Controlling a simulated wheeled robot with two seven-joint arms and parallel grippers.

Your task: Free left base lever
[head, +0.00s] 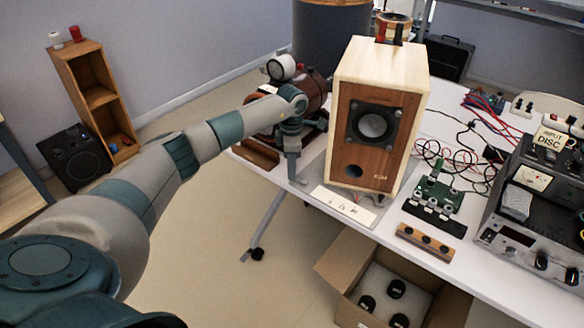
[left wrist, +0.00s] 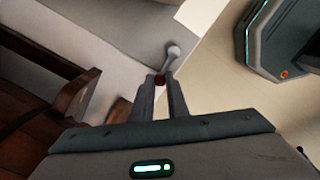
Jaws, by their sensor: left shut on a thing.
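The wooden speaker cabinet (head: 350,150) stands upright on a grey base plate (head: 310,172) at the table's near-left edge. My left gripper (head: 293,181) reaches down beside the cabinet's left side, at the plate's left corner. In the left wrist view my left gripper's fingers (left wrist: 160,84) are closed on the base lever, with a small dark red piece between their tips. A pale rod of the lever (left wrist: 166,60) with a rounded end shows just beyond the fingertips. In the head view the lever is mostly hidden by the gripper. My right gripper is not in view.
A paper card (head: 343,205) lies in front of the speaker. A green circuit board (head: 437,195), a wooden knob strip (head: 425,242) and test instruments (head: 535,200) are to the right. An open carton (head: 340,275) is below the table edge. Floor left of the table is mostly clear.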

